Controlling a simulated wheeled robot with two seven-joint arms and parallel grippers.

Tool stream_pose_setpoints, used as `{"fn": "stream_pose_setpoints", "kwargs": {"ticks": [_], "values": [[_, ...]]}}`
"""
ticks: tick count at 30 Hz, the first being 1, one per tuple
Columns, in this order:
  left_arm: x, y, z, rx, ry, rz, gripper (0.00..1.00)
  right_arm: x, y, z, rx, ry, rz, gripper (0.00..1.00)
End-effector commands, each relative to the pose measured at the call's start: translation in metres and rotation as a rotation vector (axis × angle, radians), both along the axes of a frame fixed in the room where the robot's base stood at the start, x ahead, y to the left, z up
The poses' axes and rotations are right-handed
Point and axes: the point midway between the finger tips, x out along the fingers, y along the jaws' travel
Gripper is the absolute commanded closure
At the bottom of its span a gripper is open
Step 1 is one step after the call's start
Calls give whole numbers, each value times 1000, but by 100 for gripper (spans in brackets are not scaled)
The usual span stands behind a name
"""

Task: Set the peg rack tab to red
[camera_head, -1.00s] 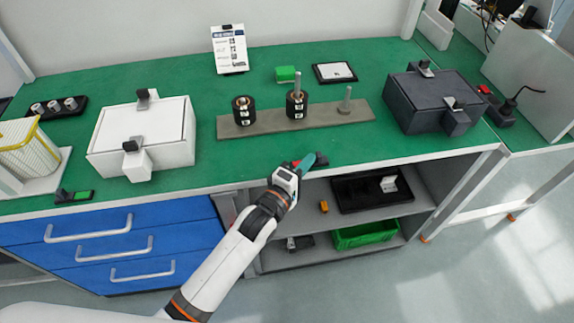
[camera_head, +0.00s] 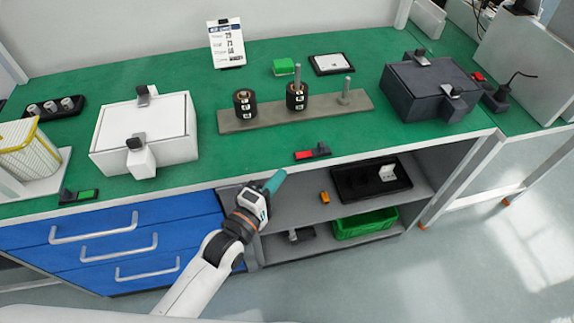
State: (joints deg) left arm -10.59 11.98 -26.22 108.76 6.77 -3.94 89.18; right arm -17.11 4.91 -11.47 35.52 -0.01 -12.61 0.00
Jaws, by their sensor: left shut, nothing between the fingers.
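The peg rack (camera_head: 222,124) is a grey bar with upright pegs. Black rings sit at its left and middle pegs, and the right peg (camera_head: 346,88) is bare. In front of it, near the bench's front edge, a small black tab holder (camera_head: 313,152) shows red on its left part. The black slider is at its right. My left gripper (camera_head: 275,181) has teal fingertips, is shut and empty, and is in front of the bench edge, below and left of the tab, apart from it. My right gripper is out of view.
A white box (camera_head: 148,137) stands at left, with a tab holder showing green (camera_head: 78,196) in front of it. A dark box (camera_head: 428,91) stands at right, with a red tab beyond it. Blue drawers (camera_head: 110,245) and an open shelf (camera_head: 300,205) lie under the bench.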

Motion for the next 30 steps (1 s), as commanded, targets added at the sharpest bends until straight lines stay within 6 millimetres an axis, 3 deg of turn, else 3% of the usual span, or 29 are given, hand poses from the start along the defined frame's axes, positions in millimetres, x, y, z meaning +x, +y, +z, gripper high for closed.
{"fn": "stream_pose_setpoints", "kwargs": {"ticks": [7,25,28,30], "values": [[-20,12,0,1,0,1,100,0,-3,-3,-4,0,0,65],[-21,12,-1,4,0,1,100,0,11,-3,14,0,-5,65],[-20,16,-17,49,15,10,100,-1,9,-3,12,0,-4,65],[-18,21,-46,130,41,22,100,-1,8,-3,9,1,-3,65]]}}
